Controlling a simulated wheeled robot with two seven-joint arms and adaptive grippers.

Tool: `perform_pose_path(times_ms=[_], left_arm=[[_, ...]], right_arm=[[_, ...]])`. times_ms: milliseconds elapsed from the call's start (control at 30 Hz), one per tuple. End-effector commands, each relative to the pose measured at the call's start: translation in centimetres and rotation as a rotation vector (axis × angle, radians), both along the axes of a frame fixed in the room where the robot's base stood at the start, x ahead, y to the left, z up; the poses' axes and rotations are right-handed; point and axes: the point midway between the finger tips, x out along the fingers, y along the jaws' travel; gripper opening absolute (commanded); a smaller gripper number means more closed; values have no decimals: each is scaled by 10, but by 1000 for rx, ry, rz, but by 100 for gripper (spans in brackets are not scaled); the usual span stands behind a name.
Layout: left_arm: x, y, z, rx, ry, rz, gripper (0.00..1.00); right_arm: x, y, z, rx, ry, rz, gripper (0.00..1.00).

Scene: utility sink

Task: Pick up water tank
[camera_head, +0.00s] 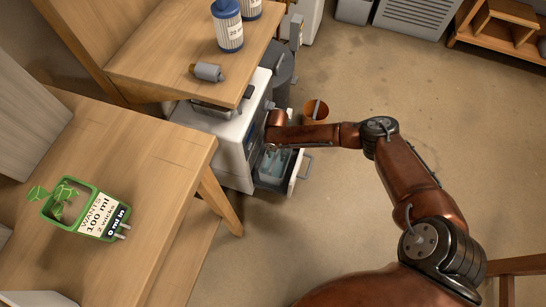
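The water tank (279,165) looks like a clear, bluish container. It sits low in the pulled-out drawer (296,178) at the front of a white machine (222,142). My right arm reaches in from the lower right. My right gripper (272,150) points down over the tank, close to the machine's front. Its fingers are small and hard to make out against the tank, so I cannot tell whether they touch it or are closed. My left gripper is not in view.
A wooden table (170,140) at left holds a green planter (85,208) with a label. A wooden shelf (180,55) above the machine holds bottles (229,28) and a grey cylinder (207,72). A brown pot (316,111) stands behind my arm.

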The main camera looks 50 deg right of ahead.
Motion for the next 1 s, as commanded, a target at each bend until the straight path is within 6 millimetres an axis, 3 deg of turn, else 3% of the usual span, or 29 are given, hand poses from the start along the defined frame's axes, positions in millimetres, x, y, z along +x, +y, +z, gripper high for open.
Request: perform_pose_path(times_ms=[300,767,1000], left_arm=[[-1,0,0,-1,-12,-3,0],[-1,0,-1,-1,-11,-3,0],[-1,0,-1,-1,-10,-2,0]], right_arm=[[1,0,-1,-1,-1,0,32],[0,0,-2,-1,-1,0,0],[0,0,-2,-1,-1,0,0]])
